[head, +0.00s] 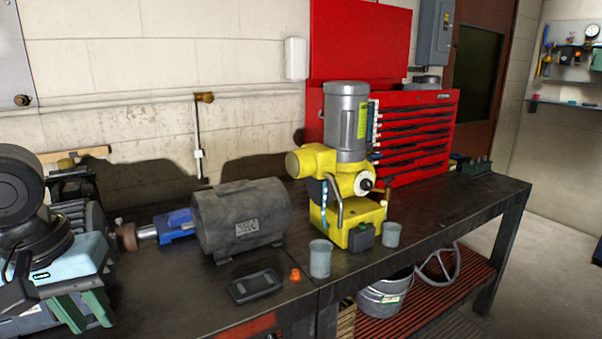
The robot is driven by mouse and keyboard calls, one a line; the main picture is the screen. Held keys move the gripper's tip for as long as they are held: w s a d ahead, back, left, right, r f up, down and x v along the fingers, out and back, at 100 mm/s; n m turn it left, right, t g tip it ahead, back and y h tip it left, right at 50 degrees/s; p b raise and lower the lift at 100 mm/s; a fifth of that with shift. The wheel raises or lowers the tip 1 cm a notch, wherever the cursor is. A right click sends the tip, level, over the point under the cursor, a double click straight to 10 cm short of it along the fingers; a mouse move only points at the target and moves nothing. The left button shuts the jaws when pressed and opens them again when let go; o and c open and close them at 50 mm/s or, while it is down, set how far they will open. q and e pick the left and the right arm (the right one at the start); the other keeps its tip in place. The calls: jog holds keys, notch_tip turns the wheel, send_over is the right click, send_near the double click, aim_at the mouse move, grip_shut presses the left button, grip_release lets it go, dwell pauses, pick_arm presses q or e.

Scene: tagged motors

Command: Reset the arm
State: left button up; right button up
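My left gripper (92,322) is at the lower left in the head view, over the left end of the workbench. Its body is light blue and its two green fingers point down with a narrow gap between them. I see nothing held there. My dark round arm joint is above it. My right gripper is not in view. A dark grey motor (215,215) with a pale tag lies on the bench, right of my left gripper and apart from it. A yellow machine with a grey motor (346,108) on top stands upright further right and bears a yellow tag.
The dark workbench (450,205) also holds a blue tool (175,226), a black handheld device (255,286), an orange piece (295,275), two grey cups (320,259) (391,234) and a red tool chest (415,135). A bucket (384,297) is below. The right end is mostly clear.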

pick_arm(q)
jog(key=a+f+t+h, duration=0.1)
jog(key=a+f+t, duration=0.1)
jog(key=a+f, duration=0.65)
jog(key=a+f+t, duration=0.2)
jog(key=a+f, duration=0.4)
jog(key=f, duration=0.5)
jog(key=s+f+m+t, duration=0.1)
jog(key=s+f, duration=0.3)
jog(key=f, duration=0.4)
jog(key=s+f+m, duration=0.1)
jog(key=s+f, duration=0.3)
jog(key=f, duration=0.3)
jog(key=s+d+f+m, duration=0.1)
jog(key=s+d+f, duration=0.2)
jog(key=d, duration=0.4)
jog(key=s+d+f+m+t+p, duration=0.1)
jog(key=s+d+f, duration=0.3)
jog(key=d, duration=0.4)
jog(key=s+d+f+m+t, duration=0.1)
jog(key=s+d+f, duration=0.3)
jog(key=s+d, duration=0.2)
jog(key=shift+d, duration=0.8)
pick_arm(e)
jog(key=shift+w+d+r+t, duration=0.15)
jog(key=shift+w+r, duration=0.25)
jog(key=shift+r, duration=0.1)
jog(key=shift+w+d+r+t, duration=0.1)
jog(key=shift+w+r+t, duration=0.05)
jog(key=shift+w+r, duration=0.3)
